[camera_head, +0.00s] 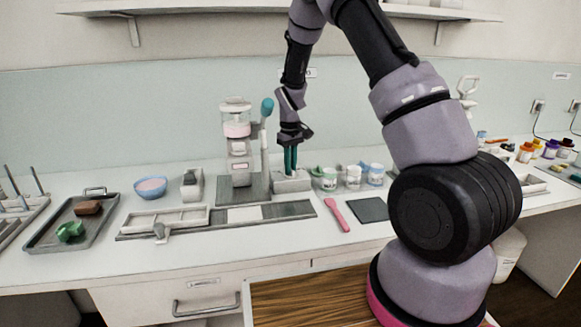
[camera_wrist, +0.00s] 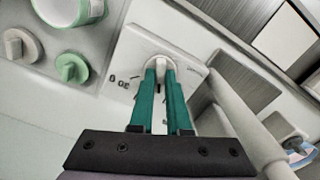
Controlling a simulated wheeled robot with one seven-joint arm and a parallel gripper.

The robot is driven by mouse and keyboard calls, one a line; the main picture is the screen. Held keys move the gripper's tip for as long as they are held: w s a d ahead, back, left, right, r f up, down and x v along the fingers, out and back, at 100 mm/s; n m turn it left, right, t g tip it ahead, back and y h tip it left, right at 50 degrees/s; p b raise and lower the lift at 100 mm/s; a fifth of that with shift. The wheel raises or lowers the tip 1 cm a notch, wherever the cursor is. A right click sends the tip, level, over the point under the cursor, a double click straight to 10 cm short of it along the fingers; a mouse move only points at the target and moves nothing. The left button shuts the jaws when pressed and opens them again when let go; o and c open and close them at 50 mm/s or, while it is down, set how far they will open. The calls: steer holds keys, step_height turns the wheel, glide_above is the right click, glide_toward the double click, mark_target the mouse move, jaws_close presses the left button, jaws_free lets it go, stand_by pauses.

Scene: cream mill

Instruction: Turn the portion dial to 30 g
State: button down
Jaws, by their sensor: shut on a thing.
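The portion dial shows in the wrist view as a pale knob (camera_wrist: 159,65) on a light square plate (camera_wrist: 140,45). My gripper (camera_wrist: 160,72) has its two teal fingers closed on the knob, one on each side. A white bar shows between the fingers. Dark marks are printed on the plate left of the fingers, but I cannot read the setting for sure; other marks may be hidden behind the fingers. In the head view, my gripper (camera_head: 290,170) points down onto the low grey dial box (camera_head: 291,184), right of the cream mill (camera_head: 238,150).
A teal-knobbed lever (camera_head: 267,108) stands close to the left of my gripper. Several cups (camera_head: 353,177) stand just right of the box. A pink spatula (camera_head: 337,214) and dark square pad (camera_head: 369,210) lie in front. A bowl (camera_head: 151,188) and tray (camera_head: 50,237) are at left.

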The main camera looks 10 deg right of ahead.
steer(key=m, duration=1.3)
steer(key=shift+m, duration=0.4)
stand_by(0.3)
steer(key=c, duration=0.9)
jaws_free()
step_height(320, 180, up, 11)
steer(key=shift+f, duration=0.1)
